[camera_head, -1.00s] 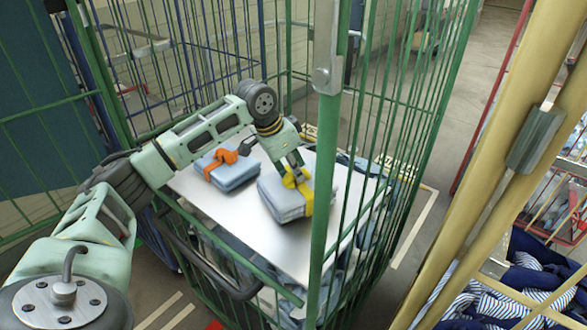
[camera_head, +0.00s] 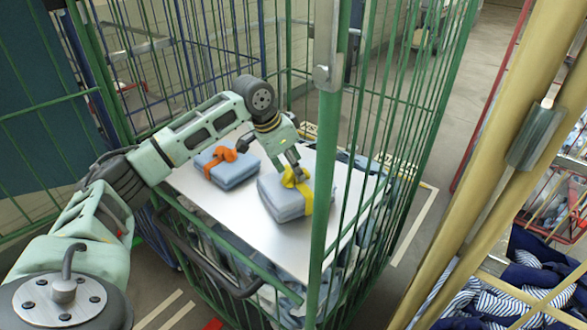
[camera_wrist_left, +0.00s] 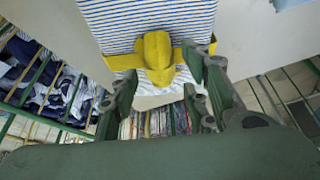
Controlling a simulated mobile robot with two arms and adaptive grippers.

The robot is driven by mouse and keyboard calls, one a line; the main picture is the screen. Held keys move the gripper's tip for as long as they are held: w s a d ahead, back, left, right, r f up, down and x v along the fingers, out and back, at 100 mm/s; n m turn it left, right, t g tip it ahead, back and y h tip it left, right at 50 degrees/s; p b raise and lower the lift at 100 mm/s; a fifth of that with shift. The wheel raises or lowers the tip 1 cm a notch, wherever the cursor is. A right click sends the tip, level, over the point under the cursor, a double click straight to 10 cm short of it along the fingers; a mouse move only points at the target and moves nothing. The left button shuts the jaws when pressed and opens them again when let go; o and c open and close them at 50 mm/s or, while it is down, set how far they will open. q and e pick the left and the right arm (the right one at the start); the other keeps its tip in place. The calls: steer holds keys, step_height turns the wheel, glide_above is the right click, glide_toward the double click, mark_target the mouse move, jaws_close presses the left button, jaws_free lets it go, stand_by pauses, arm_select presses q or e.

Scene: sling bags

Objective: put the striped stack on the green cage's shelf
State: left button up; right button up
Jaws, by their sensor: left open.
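The striped stack (camera_head: 284,205), bound with a yellow strap and knot (camera_head: 296,178), lies flat on the green cage's shelf (camera_head: 204,209). Its stripes are too fine to see in the head view. In the left wrist view the stack (camera_wrist_left: 120,22) shows blue and white stripes. The green cage (camera_head: 323,180) stands around the shelf. My left gripper (camera_head: 293,167) is just above the yellow knot. In the left wrist view it (camera_wrist_left: 163,72) is open, its fingers apart on either side of the knot. My right gripper is not in view.
A light blue stack with an orange strap (camera_head: 227,170) lies on the shelf to the left. The cage's green post and bars rise close by the striped stack. A yellow cage (camera_head: 480,180) with striped and navy cloth stands at the right.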

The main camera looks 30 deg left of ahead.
arm_select(q)
steer(key=b+v, duration=0.1)
steer(key=v, duration=1)
